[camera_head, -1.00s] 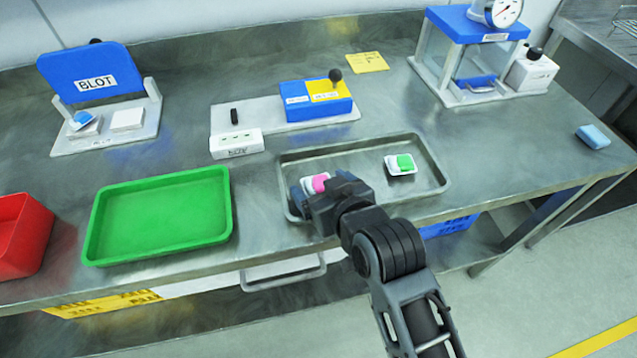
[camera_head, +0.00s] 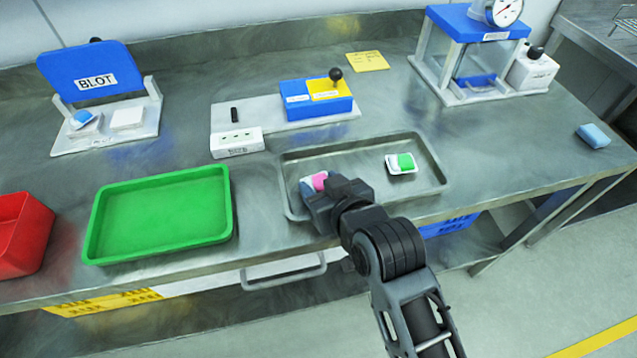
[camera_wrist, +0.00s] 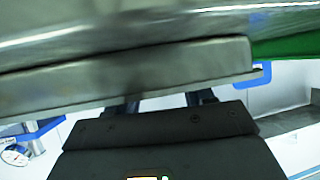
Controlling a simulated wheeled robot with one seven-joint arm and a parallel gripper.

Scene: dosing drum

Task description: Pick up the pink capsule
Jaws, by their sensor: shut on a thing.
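The pink capsule (camera_head: 320,181) sits at the left end of the metal tray (camera_head: 436,162) in the head view, with a pale white-blue part at its left. My gripper (camera_head: 313,191) is low at the tray's front left, its jaws shut on the capsule. The jaws hide much of the capsule, and I cannot tell whether it is clear of the tray. In the wrist view, parts of my fingers (camera_wrist: 162,101) show, but a grey metal surface hides their tips and the capsule is not visible.
A green capsule (camera_head: 405,161) lies in a white dish at the tray's right. A green tray (camera_head: 160,215) and a red bin (camera_head: 22,232) stand left. Behind are a BLOT stand (camera_head: 92,82), a blue-yellow device (camera_head: 316,100) and a gauge press (camera_head: 478,52).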

